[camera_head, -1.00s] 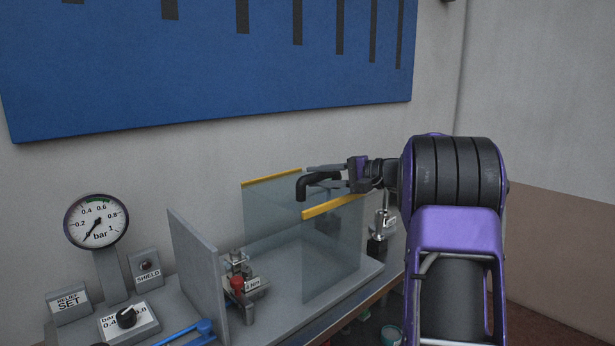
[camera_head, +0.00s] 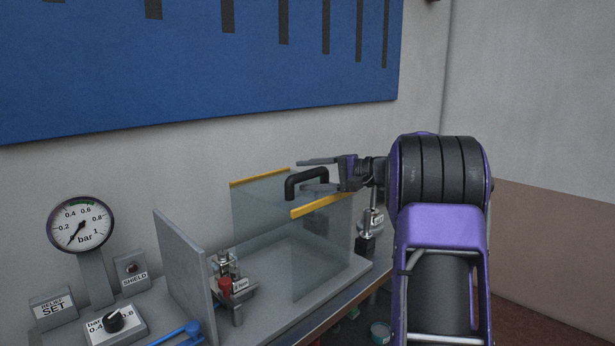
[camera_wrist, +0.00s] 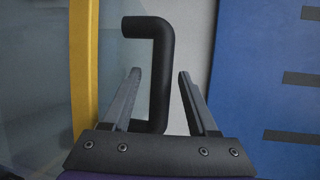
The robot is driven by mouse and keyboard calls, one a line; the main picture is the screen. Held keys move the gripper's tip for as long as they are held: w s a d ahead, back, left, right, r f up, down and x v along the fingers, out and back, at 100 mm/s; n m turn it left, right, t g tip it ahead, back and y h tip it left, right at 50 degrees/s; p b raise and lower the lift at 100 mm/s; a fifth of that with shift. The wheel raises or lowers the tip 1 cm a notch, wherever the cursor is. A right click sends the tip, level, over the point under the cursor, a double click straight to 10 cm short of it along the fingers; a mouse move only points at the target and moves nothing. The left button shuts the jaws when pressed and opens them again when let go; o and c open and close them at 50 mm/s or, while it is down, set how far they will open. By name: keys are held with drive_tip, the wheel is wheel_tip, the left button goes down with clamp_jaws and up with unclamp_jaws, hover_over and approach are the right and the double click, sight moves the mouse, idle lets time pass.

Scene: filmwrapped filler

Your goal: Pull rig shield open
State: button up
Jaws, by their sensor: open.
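The rig shield (camera_head: 322,240) is a clear box-like guard with yellow top edges, standing on the grey rig base. Its black bar handle (camera_head: 306,182) shows at the upper part of the shield, and also in the wrist view (camera_wrist: 160,75). My gripper (camera_head: 318,174) is open at the handle. A gap shows between the bar and the right finger.
A grey upright panel (camera_head: 187,275) stands left of the shield, beside a fitting with a red part (camera_head: 226,285). A pressure gauge (camera_head: 80,224), a SHIELD lamp box (camera_head: 132,270) and a knob box (camera_head: 115,322) are further left. A blue wall board (camera_head: 200,70) hangs behind.

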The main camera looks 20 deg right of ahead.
drive_tip(key=v, duration=1.7)
drive_tip(key=shift+p, duration=0.3)
drive_tip(key=shift+w, duration=0.15)
